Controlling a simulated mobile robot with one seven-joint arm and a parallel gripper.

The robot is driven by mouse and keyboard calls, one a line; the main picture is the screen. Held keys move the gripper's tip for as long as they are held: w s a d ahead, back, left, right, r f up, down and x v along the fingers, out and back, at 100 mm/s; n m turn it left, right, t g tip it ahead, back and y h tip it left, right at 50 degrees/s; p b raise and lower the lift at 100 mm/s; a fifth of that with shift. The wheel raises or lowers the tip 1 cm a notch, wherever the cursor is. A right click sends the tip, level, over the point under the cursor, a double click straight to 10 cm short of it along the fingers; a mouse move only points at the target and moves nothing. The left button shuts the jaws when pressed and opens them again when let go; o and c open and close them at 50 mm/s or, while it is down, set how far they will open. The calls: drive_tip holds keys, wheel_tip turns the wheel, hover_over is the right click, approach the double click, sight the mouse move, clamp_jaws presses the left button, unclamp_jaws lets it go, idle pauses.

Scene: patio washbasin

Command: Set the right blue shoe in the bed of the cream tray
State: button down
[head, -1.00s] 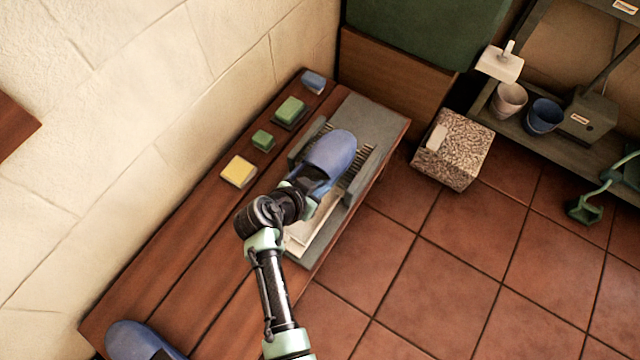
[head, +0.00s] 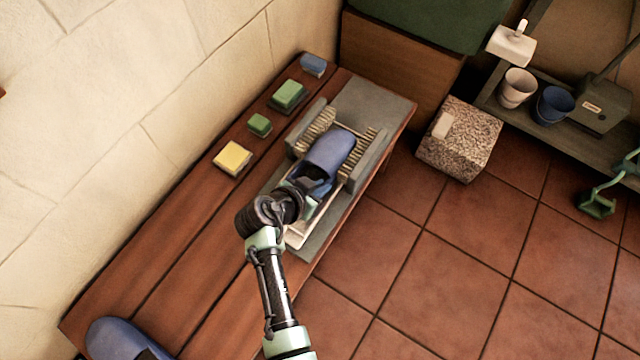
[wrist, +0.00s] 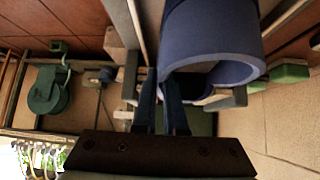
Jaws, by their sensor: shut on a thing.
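A blue shoe (head: 332,150) is held over the cream tray (head: 297,234), between the two rows of bristles, toe pointing away from me. My gripper (head: 304,192) is shut on its heel end. In the wrist view the shoe (wrist: 215,35) fills the top middle, beside the closed fingers (wrist: 172,95). The shoe hides much of the tray's bed. I cannot tell whether its sole touches the bed. Another blue shoe (head: 115,338) lies at the lower left of the bench, partly out of frame.
Brushes (head: 318,128) (head: 360,157) flank the tray closely on both sides. A yellow sponge (head: 233,157), green blocks (head: 289,95) (head: 260,124) and a blue block (head: 313,64) line the wall side of the wooden bench (head: 180,240). A speckled block (head: 460,140) stands on the tiled floor.

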idle(0.4)
drive_tip(key=c, duration=0.9)
unclamp_jaws()
drive_tip(key=p+v, duration=0.4)
drive_tip(key=v, duration=0.9)
